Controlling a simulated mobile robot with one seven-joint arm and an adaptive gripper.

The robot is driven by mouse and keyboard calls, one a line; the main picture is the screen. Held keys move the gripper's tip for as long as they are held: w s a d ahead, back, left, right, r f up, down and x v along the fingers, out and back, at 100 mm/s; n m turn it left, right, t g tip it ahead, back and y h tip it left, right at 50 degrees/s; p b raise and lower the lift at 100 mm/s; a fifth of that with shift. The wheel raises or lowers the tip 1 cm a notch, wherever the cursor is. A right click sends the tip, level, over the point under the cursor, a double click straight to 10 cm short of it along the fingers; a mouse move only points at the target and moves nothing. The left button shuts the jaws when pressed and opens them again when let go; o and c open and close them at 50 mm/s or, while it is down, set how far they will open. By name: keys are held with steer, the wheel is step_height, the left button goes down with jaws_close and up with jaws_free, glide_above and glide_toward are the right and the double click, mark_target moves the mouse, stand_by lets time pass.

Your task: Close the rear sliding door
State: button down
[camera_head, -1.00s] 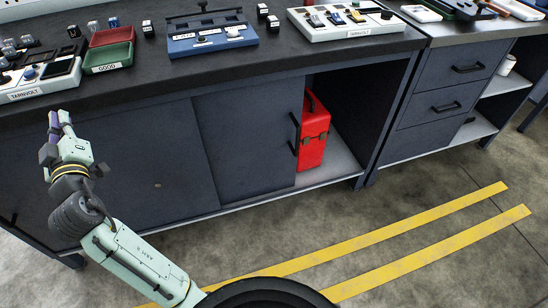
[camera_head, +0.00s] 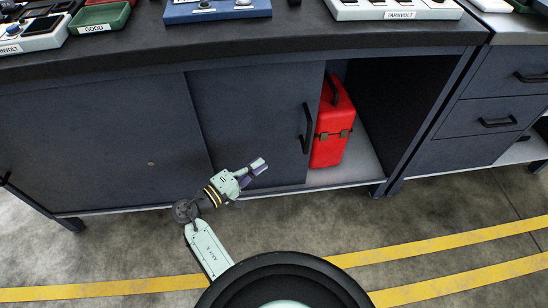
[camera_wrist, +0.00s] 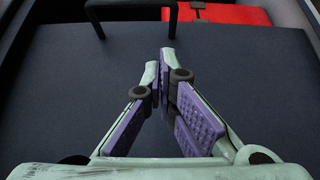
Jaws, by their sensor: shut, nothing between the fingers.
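A dark blue-grey sliding door (camera_head: 250,115) with a black bar handle (camera_head: 307,128) near its right edge covers the middle of the cabinet under the bench. To its right the cabinet stands open. A second dark panel (camera_head: 100,140) with a small round mark covers the left side; I cannot tell for certain which panel is behind. My gripper (camera_head: 262,166) is shut and empty, in front of the lower part of the handled door, below and left of the handle. In the wrist view, my fingertips (camera_wrist: 163,58) meet below the handle (camera_wrist: 130,10), apart from it.
A red toolbox (camera_head: 333,122) stands inside the open bay, just right of the door edge. It also shows in the wrist view (camera_wrist: 220,14). Trays and boxes stand on the worktop (camera_head: 250,40). A drawer unit (camera_head: 495,110) adjoins at right. The floor in front is clear.

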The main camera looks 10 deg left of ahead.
steer(key=s+d+p+x, duration=0.2)
steer(key=x, duration=0.9)
steer(key=shift+w+d, duration=0.2)
steer(key=w+d+b, duration=0.1)
steer(key=w+d, duration=0.2)
steer(key=d, duration=0.9)
steer(key=w+d+b, duration=0.1)
steer(key=w+d, duration=0.1)
steer(key=d, duration=0.9)
steer(key=w+d+b, duration=0.1)
steer(key=w+d, duration=0.2)
steer(key=d, duration=0.9)
steer(key=shift+w+d, duration=0.3)
steer(key=shift+d, duration=0.05)
steer(key=shift+r, duration=0.15)
